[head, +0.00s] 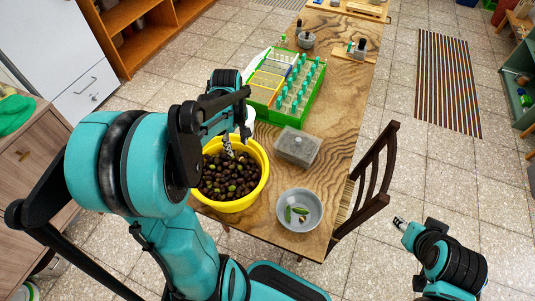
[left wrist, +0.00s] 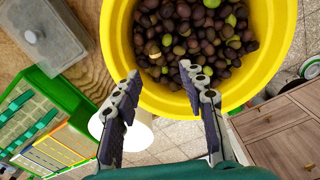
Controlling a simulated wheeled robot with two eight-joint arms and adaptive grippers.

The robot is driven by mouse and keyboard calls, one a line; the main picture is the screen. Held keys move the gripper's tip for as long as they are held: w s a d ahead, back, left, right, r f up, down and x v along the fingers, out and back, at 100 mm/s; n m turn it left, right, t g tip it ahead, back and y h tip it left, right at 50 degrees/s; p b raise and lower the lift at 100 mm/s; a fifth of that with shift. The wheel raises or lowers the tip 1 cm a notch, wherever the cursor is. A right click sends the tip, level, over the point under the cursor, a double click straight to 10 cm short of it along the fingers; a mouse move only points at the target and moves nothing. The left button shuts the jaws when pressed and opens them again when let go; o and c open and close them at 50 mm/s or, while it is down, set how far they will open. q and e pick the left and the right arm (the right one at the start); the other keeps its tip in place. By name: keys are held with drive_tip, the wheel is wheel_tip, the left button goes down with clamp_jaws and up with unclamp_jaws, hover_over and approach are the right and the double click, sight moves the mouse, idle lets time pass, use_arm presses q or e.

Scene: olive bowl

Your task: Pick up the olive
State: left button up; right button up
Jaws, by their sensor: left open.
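A yellow bowl (head: 263,165) stands on the wooden table and is filled with dark olives (head: 225,185) and a few green ones. It also shows in the left wrist view, its yellow rim (left wrist: 277,60) around the olives (left wrist: 190,38). My left gripper (head: 228,142) hangs over the far part of the bowl. In the left wrist view the left gripper (left wrist: 160,85) is open, its two fingers apart with nothing between them, in front of the bowl's rim. My right gripper (head: 401,223) is off to the right, away from the table, and too small to tell its state.
A grey bowl (head: 283,214) with green items stands right of the yellow bowl. A grey lidded box (head: 297,147) and a green crate (head: 312,103) stand behind. A white cylinder (left wrist: 138,133) is beside the yellow bowl. A wooden chair (head: 375,170) stands at the table's right edge.

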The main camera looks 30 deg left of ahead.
sight(241, 158)
use_arm(q)
drive_tip(key=shift+w+f, duration=0.2)
drive_tip(key=shift+f, duration=0.15)
drive_tip(key=f+b, duration=0.1)
drive_tip(key=f, duration=0.1)
drive_tip(key=f+b, duration=0.1)
drive_tip(key=f, duration=0.2)
drive_tip(key=f+b, duration=0.2)
drive_tip(key=shift+w+d+f, duration=0.2)
drive_tip(key=shift+d+f, duration=0.05)
drive_tip(key=shift+r, duration=0.15)
drive_tip(key=c, duration=0.8)
